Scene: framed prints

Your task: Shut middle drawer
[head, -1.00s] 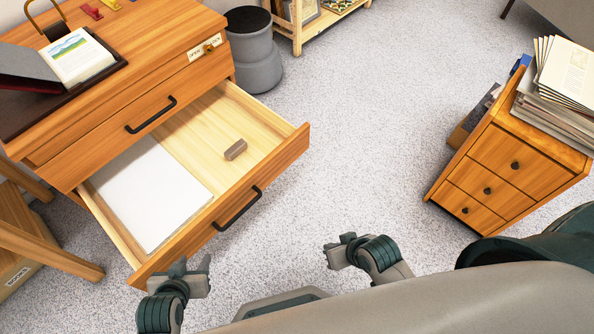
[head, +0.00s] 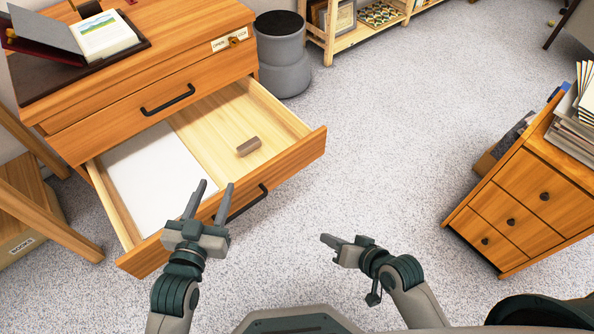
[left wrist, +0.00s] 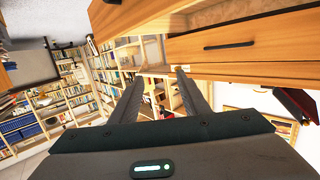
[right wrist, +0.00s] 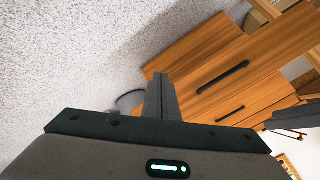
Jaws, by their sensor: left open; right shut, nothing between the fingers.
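A wooden drawer (head: 289,150) stands pulled out of the cabinet, below a shut drawer (head: 125,120) with a black handle. White paper (head: 150,180) and a small grey-brown block (head: 248,146) lie inside it. My left gripper (head: 216,185) is open and empty, its fingers reaching toward the open drawer's front and overlapping its handle (head: 250,201) in the head view; contact cannot be told. The left wrist view shows the two fingers (left wrist: 160,85) apart, with the drawer front (left wrist: 150,18) above. My right gripper (head: 328,240) is shut and empty, over the floor right of the drawer.
A small wooden drawer unit (head: 530,200) with papers on top stands at the right. A grey round bin (head: 283,70) and a low shelf (head: 370,25) are behind. A wooden stool-like frame (head: 45,205) stands at the left. Carpet between the cabinets is clear.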

